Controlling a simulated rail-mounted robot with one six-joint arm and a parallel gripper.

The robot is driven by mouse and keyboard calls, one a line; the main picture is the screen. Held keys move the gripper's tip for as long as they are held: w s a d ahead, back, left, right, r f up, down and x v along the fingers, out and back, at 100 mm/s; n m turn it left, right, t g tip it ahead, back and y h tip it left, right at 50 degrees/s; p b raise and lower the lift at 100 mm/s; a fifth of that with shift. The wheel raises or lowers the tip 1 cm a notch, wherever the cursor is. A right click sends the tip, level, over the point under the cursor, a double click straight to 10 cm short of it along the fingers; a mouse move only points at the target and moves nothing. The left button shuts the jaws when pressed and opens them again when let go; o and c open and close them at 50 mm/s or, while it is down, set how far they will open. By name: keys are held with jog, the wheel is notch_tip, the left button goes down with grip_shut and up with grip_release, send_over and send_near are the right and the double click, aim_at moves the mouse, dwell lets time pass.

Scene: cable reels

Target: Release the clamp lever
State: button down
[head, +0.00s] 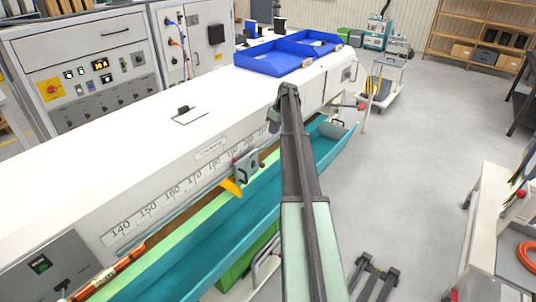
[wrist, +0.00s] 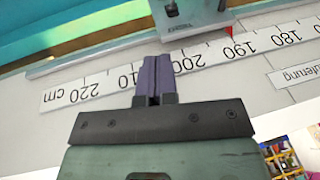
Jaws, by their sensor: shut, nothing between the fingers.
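A grey clamp block (head: 247,167) sits on the scale along the front of the long white bench in the head view, with a yellow-orange piece (head: 231,187) below it. The grey block also shows at the top of the wrist view (wrist: 195,22), with a dark knob-like part (wrist: 172,7) on it. I cannot tell how the clamp lever is set. My gripper (head: 273,121) is up and to the right of the clamp in the head view, partly hidden by my arm. In the wrist view its purple fingers (wrist: 154,78) are shut and empty, before the scale and apart from the clamp.
A teal trough (head: 210,245) runs along the bench front below the clamp. Blue trays (head: 275,64) stand on the bench's far end. The grey floor (head: 410,170) to the right is open, with a white cart (head: 490,235) at the right edge.

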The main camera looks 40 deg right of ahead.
jog(key=b, duration=1)
send_near(262, 165)
jog(key=w+d+f, duration=0.2)
jog(key=w+f, duration=0.2)
jog(key=a+f+b, duration=0.1)
jog(key=s+a+f+b, duration=0.1)
jog(key=shift+s+f+b, duration=0.1)
jog(key=shift+f+b, duration=0.3)
jog(key=shift+s+a+f+b, duration=0.1)
jog(key=shift+a+f+b, duration=0.1)
jog(key=shift+b, duration=0.1)
